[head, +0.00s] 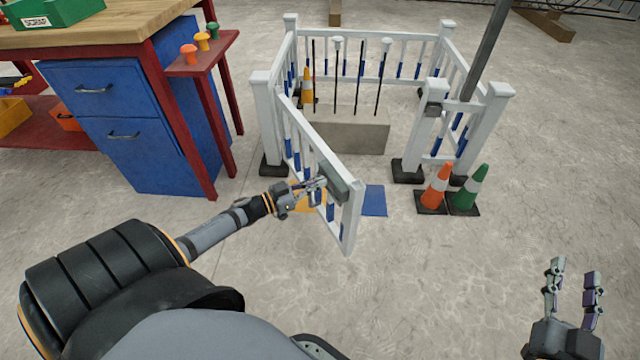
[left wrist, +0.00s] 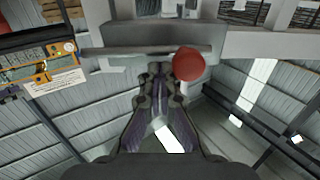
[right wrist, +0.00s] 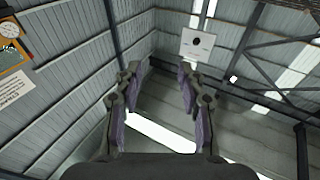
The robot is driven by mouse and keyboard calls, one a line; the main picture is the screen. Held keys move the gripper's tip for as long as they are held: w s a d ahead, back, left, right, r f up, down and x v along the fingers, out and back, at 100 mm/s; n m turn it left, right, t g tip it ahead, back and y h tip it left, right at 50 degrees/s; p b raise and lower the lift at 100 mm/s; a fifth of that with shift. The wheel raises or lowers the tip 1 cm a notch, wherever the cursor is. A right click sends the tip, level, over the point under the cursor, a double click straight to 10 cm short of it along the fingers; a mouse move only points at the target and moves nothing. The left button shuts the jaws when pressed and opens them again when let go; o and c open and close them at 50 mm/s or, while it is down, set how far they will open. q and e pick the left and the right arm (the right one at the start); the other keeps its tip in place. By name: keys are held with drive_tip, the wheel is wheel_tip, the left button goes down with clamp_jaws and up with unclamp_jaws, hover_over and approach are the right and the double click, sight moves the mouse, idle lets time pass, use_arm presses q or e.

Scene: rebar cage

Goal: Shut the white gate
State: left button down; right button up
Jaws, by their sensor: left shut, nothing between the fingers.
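The white gate (head: 293,132) stands open, swung out from the left post of a white fenced enclosure toward me. Its free end post (head: 350,212) is apart from the right gate post (head: 415,145). A grey latch box (head: 332,175) sits near the top of the free end. My left gripper (head: 316,184) is shut and empty, at the near side of the gate by this box. In the left wrist view its fingertips (left wrist: 158,70) are close below the grey box (left wrist: 150,37) and a red round knob (left wrist: 188,64); contact is unclear. My right gripper (head: 573,278) is open and empty, far right of the gate.
An orange cone (head: 437,187) and a green cone (head: 468,188) stand by the right gate post. A blue workbench (head: 110,120) with a red side shelf (head: 203,55) is at the left. A blue floor patch (head: 374,201) lies in the gateway.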

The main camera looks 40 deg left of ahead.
use_arm(q)
drive_tip(key=shift+w+d, duration=0.2)
drive_tip(key=shift+w, duration=0.25)
use_arm(e)
drive_tip(key=shift+s+r+t, duration=0.15)
drive_tip(key=shift+r+t, duration=0.4)
drive_tip(key=shift+r, duration=0.65)
drive_tip(key=shift+s+r+t, duration=0.1)
drive_tip(key=shift+r+t, duration=0.45)
drive_tip(key=shift+r, duration=0.65)
